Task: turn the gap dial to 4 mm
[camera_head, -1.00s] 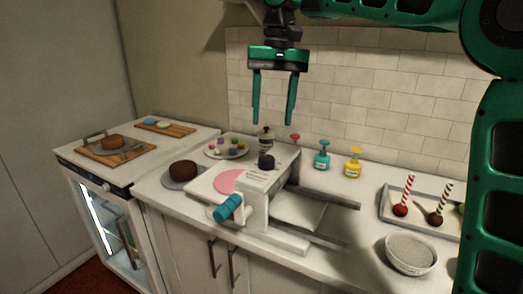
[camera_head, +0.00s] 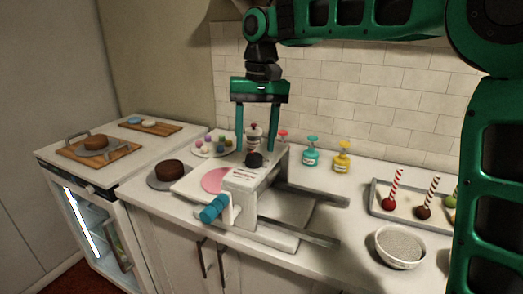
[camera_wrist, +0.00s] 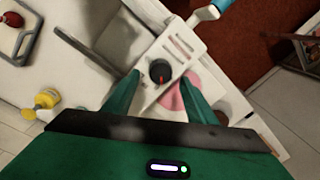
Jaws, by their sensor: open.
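The gap dial is a black round knob (camera_head: 254,160) on top of the white machine (camera_head: 243,180). In the wrist view the knob (camera_wrist: 160,71) shows a red pointer mark; its scale is too small to read. My gripper (camera_head: 256,150) is open and points down, its two green fingers on either side of the dial in the head view. In the wrist view my fingertips (camera_wrist: 163,80) also lie left and right of the knob. I cannot tell that they touch it. The machine has a blue crank handle (camera_head: 213,208) at its front and a pink disc (camera_head: 214,180) beside the dial.
A brown cake (camera_head: 169,170) on a grey turntable stands left of the machine. A plate of coloured sweets (camera_head: 213,147) and a dark-topped bottle (camera_head: 253,133) are behind it. Teal (camera_head: 311,152) and yellow (camera_head: 342,158) pump bottles, a cake-pop tray (camera_head: 385,211) and a bowl (camera_head: 400,247) are to the right.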

